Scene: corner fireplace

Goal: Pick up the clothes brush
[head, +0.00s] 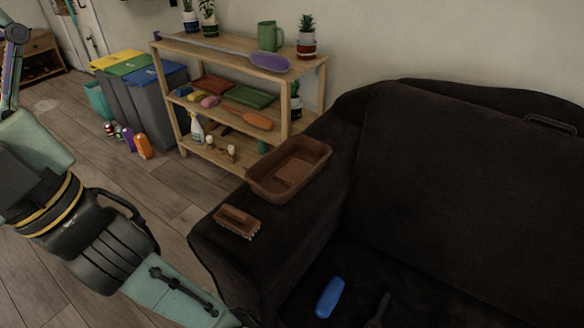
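A brown brush with pale bristles along its lower edge (238,221), which looks like the clothes brush, lies on the front part of the dark sofa's left armrest (222,262). It is fully visible and nothing touches it from above. A brown rectangular tray or basket (262,186) sits just behind it on the same armrest, with a small gap between them. My arm comes in from the left and runs down to the bottom edge, left of the armrest. My gripper does not show clearly in this view.
A blue oblong object (329,297) and a dark handled object (378,312) lie on the sofa seat. A wooden shelf (190,48) with plants, trays and brushes stands behind the armrest.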

